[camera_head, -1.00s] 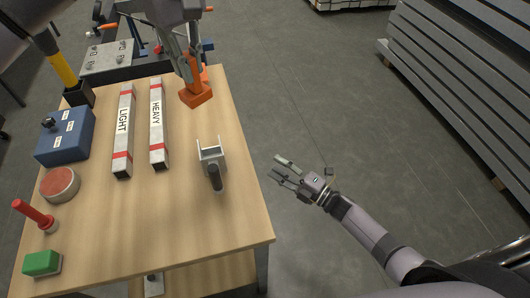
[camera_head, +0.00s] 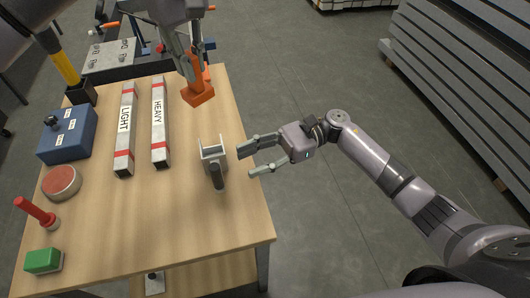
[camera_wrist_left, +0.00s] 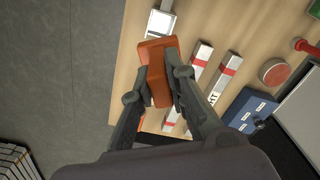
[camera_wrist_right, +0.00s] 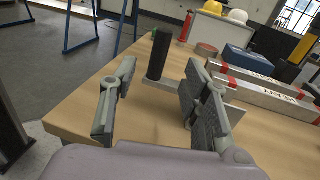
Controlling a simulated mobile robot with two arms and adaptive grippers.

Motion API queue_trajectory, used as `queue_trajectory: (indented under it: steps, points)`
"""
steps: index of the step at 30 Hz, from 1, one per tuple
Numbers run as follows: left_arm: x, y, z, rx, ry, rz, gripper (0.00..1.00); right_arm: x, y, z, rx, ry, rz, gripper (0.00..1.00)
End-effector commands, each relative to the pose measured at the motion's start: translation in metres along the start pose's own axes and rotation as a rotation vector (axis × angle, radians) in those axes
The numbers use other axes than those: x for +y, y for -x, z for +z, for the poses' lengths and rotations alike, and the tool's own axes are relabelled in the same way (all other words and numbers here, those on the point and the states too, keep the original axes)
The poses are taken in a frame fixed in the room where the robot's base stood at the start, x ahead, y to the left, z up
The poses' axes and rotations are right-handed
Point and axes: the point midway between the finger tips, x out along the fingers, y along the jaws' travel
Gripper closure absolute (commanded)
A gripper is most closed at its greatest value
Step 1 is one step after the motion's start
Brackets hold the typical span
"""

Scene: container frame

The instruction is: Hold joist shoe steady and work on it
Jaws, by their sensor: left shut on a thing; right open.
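The joist shoe, a grey metal U-shaped bracket (camera_head: 213,153), stands on the wooden table near its right edge. A black handle (camera_head: 218,178) rises at its near side; in the right wrist view the handle (camera_wrist_right: 158,53) stands upright on a grey foot. My left gripper (camera_head: 192,72) is shut on an orange block-like tool (camera_head: 199,95) near the table's far right; it also shows between the fingers in the left wrist view (camera_wrist_left: 157,70). My right gripper (camera_head: 247,158) is open and empty, just right of the shoe and apart from it.
Two bars marked LIGHT (camera_head: 125,130) and HEAVY (camera_head: 159,122) lie left of the shoe. A blue box (camera_head: 66,136), a round red-topped pad (camera_head: 62,182), a red-handled tool (camera_head: 35,212) and a green block (camera_head: 43,261) line the left side. The table's near right area is clear.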

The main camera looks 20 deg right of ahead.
Motion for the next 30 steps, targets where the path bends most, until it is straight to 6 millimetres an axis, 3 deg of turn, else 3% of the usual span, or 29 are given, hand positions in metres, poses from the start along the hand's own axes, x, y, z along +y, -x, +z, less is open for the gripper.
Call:
queue_trajectory:
  steps: [6,13,18,27,30]
  points:
    - [0.000,0.000,0.000,0.000,0.000,0.000,1.00,0.000,-0.045,0.001,-0.004,-0.001,0.002,0.57]
    - [0.000,0.000,0.000,0.000,0.000,0.000,1.00,0.000,-0.077,0.001,-0.003,-0.002,0.000,0.57]
    - [0.000,0.000,0.000,0.000,0.000,0.000,1.00,0.000,-0.088,0.000,-0.003,-0.003,-0.001,0.57]
    - [0.000,0.000,0.000,0.000,0.000,0.000,1.00,0.000,-0.090,0.000,-0.002,-0.004,-0.002,0.57]
    - [0.000,0.000,0.000,0.000,0.000,0.000,1.00,0.000,-0.090,0.000,-0.002,-0.004,-0.002,0.64]
